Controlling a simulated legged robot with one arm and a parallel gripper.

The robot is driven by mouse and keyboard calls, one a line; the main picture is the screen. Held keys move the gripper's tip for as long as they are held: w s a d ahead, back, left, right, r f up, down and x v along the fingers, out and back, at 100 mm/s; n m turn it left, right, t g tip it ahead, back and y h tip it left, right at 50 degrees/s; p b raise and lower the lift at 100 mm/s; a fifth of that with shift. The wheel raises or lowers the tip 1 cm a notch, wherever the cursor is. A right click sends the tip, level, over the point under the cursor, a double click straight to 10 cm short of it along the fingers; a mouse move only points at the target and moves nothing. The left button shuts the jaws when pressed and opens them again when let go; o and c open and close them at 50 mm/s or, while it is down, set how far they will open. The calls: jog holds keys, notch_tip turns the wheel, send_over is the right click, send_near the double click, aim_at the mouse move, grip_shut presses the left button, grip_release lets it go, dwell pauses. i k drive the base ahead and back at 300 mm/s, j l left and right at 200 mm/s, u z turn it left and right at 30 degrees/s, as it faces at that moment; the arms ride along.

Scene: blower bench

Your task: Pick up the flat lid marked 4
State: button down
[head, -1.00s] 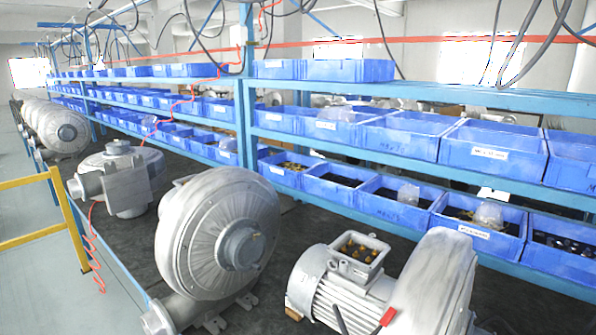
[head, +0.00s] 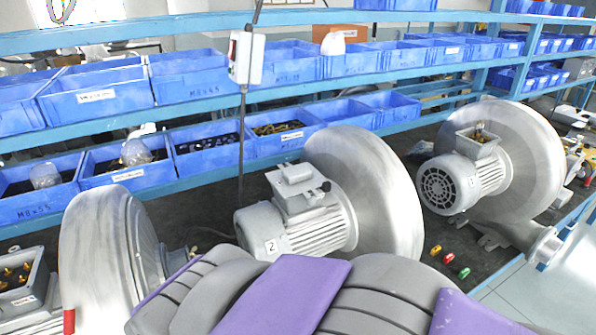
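I cannot make out a flat lid marked 4 in the head view. A motor with a blower (head: 375,195) stands near the middle of the bench, and a white plate marked 2 (head: 271,246) shows on its near end. A box-shaped cover (head: 300,190) sits on top of that motor. At the lower left, a motor's terminal box (head: 20,275) is open, with brass-coloured parts inside. My gripper is not in view. A grey and purple ribbed shape fills the bottom middle and hides the bench there.
Blue bins (head: 205,145) line the shelves behind the bench. A round blower housing (head: 105,245) stands at left and another motor with blower (head: 500,165) at right. Small red, green and yellow pieces (head: 449,258) lie on the dark bench. A white box (head: 246,58) hangs on a cable.

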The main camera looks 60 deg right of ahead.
aim_at(292, 181)
jog(key=z, duration=1.7)
